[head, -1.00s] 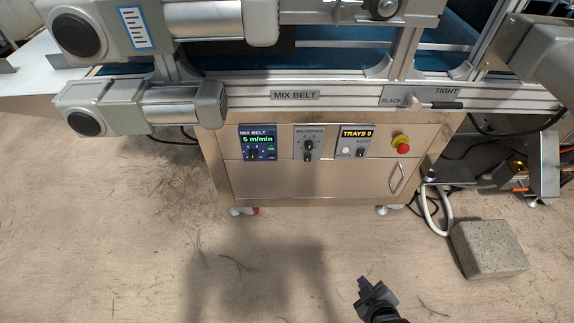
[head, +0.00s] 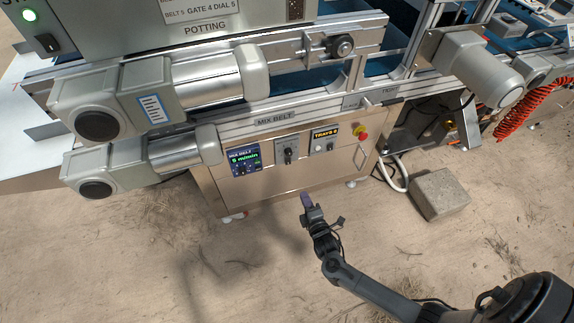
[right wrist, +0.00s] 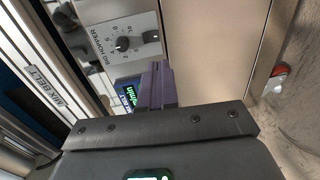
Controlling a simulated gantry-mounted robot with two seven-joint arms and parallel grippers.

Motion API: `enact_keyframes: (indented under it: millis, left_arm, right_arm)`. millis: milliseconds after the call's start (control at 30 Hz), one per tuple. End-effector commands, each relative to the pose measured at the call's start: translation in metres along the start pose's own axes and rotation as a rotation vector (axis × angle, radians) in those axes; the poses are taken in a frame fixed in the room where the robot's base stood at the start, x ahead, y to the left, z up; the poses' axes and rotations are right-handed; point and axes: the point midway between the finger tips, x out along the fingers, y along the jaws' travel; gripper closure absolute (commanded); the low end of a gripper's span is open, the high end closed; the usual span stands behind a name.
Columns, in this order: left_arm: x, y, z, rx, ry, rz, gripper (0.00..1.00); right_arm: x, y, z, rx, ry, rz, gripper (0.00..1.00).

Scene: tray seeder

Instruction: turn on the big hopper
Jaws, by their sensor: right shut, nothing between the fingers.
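The big hopper panel (head: 287,150) is a grey plate on the front of the steel cabinet, between the mix belt display and the trays display. In the right wrist view the BIG HOPPER panel (right wrist: 133,40) shows a black dial knob (right wrist: 122,44) with a number scale and a small dark switch (right wrist: 153,37) beside it. My right gripper (head: 306,201) is in front of the cabinet, below and right of the panel in the head view. Its purple fingers (right wrist: 155,87) are shut and empty, apart from the panel. My left gripper is not in view.
The mix belt display (head: 244,160) reads 5 m/min or similar. The trays display (head: 324,139) and a red stop button (head: 360,131) are right of the panel. Grey motors (head: 150,160) jut out at left. A concrete block (head: 438,194) lies on the floor at right.

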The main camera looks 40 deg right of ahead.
Motion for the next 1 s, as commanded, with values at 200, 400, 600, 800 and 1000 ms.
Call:
enact_keyframes:
  millis: [200, 400, 600, 800, 1000]
  left_arm:
    - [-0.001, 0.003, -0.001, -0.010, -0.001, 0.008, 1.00]
    - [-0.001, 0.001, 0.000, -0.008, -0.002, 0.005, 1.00]
    - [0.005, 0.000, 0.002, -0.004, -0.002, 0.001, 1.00]
    - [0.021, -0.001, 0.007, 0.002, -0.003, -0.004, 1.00]
    - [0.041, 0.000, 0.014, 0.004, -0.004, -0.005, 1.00]
  right_arm:
    - [0.003, 0.006, -0.002, 0.005, 0.002, 0.006, 1.00]
    - [0.003, 0.005, -0.002, 0.005, 0.002, 0.006, 1.00]
    - [0.011, 0.004, -0.002, 0.005, 0.002, 0.007, 1.00]
    - [0.039, 0.002, -0.002, 0.005, 0.001, 0.009, 1.00]
    - [0.077, 0.001, -0.002, 0.005, 0.001, 0.009, 1.00]
